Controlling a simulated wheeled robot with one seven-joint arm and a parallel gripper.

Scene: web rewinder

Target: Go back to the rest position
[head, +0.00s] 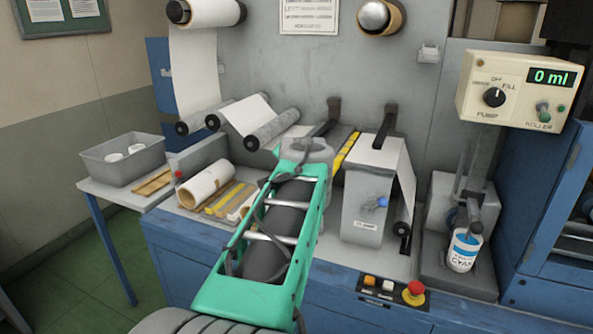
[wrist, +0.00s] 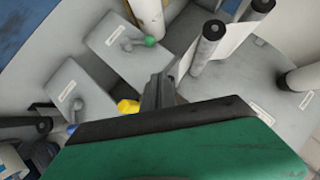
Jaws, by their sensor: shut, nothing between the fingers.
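My arm with its green link reaches over the middle of the machine in the head view, and its own links hide the gripper there. In the wrist view my gripper (wrist: 158,92) shows as narrow grey fingers beyond the green and black housing. The fingers are together with nothing between them. A yellow knob (wrist: 128,106) shows just left of the fingers, and a green knob (wrist: 150,41) sits on a labelled grey block above them. A blue knob (wrist: 71,128) is at the left; I cannot tell whether the fingers touch anything.
The grey web rewinder carries several rollers with white web (head: 245,114). A pump box (head: 515,90) reads 0 ml above a cyan bottle (head: 463,250). A red stop button (head: 414,291) is at the front edge. A grey bin (head: 122,166) stands on the left side table.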

